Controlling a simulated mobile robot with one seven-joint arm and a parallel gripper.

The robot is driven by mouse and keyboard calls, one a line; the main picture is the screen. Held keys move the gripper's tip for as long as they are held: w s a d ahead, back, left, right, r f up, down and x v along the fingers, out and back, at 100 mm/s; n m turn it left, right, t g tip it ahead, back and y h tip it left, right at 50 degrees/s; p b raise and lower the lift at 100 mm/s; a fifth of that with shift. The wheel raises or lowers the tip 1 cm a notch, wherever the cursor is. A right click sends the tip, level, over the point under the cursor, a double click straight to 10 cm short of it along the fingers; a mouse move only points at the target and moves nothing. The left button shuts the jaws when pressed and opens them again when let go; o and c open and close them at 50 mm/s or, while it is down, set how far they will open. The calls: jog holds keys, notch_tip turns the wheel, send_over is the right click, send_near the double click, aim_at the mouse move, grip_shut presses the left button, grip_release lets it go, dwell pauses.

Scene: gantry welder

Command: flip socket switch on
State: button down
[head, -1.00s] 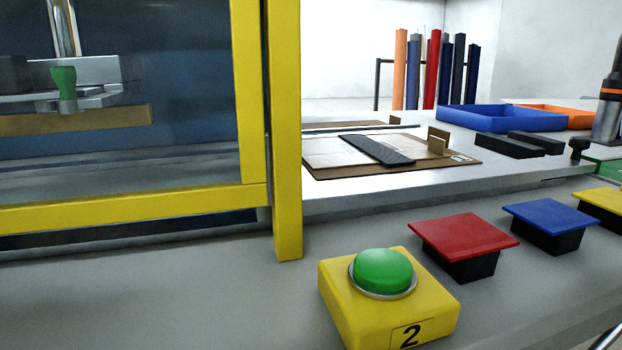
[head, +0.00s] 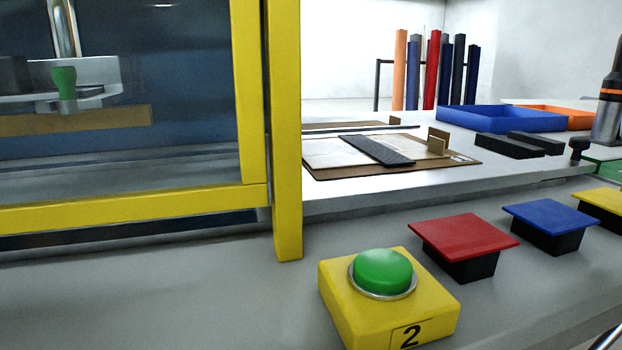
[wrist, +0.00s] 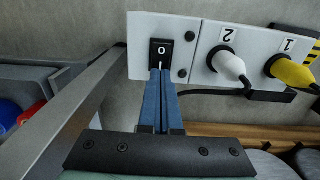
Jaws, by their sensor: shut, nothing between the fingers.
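The socket panel (wrist: 183,27) is a light plate on the wall in the wrist view. Its black rocker switch (wrist: 162,47) carries a white "O" and a line mark. My gripper (wrist: 161,72) is shut and empty, its blue fingertips at the lower edge of the switch; I cannot tell whether they touch it. The fingertips hide the lower part of the switch. Beside it are socket 2 with a white plug (wrist: 229,66) and socket 1 with a yellow plug (wrist: 288,70). The head view shows neither the switch nor my gripper.
A metal rail (wrist: 78,125) runs along the left in the wrist view, and a black cable (wrist: 225,92) hangs below the plugs. The head view shows a yellow button box (head: 388,312), a red block (head: 464,238), a blue block (head: 552,216) and a yellow frame (head: 286,130).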

jog(key=shift+f+b, duration=0.75)
jog(key=shift+f, duration=0.3)
jog(key=shift+r, duration=0.2)
notch_tip(320, 180, up, 7)
jog(key=p, duration=0.8)
jog(key=shift+f, duration=0.1)
dwell(0.4)
